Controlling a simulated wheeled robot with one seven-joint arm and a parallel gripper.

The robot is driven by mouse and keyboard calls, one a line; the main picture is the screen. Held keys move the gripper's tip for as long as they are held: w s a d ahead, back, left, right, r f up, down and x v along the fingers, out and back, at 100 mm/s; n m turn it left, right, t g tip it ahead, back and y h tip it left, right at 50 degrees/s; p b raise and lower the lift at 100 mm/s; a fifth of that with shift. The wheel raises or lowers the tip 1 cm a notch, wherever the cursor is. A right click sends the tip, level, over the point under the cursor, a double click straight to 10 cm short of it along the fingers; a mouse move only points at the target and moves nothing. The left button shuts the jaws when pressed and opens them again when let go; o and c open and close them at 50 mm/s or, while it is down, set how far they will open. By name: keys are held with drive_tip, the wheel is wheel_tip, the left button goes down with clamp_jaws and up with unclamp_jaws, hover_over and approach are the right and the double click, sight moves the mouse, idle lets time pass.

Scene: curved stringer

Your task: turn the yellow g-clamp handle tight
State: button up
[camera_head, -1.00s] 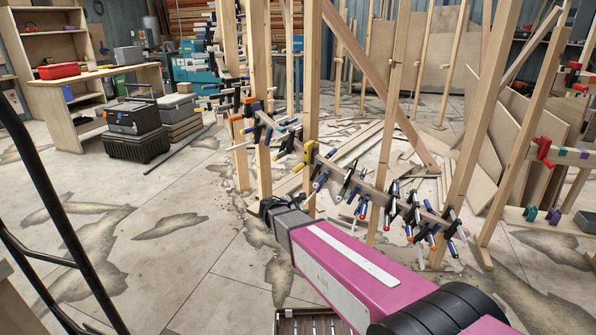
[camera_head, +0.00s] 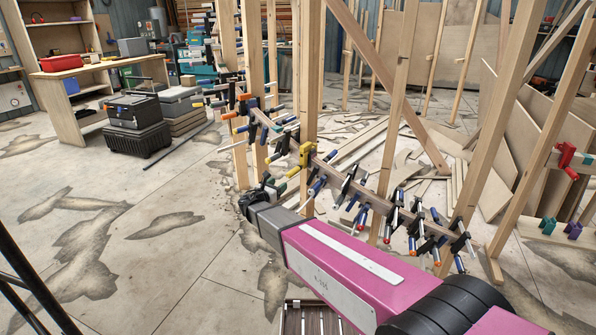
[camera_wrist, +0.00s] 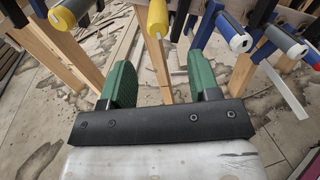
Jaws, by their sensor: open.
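The yellow g-clamp (camera_head: 305,153) sits on the curved stringer (camera_head: 345,180), beside a wooden upright. Its yellow handle (camera_head: 293,172) points down and left.
Wooden uprights (camera_head: 312,90) stand behind the stringer. Black cases (camera_head: 137,138) stand at the left. The floor at left is open.

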sight(292, 174)
drive_tip(key=x, duration=1.1)
drive_tip(key=shift+w+r, duration=0.1)
drive_tip(key=shift+w, duration=0.1)
drive_tip(key=c, duration=0.9)
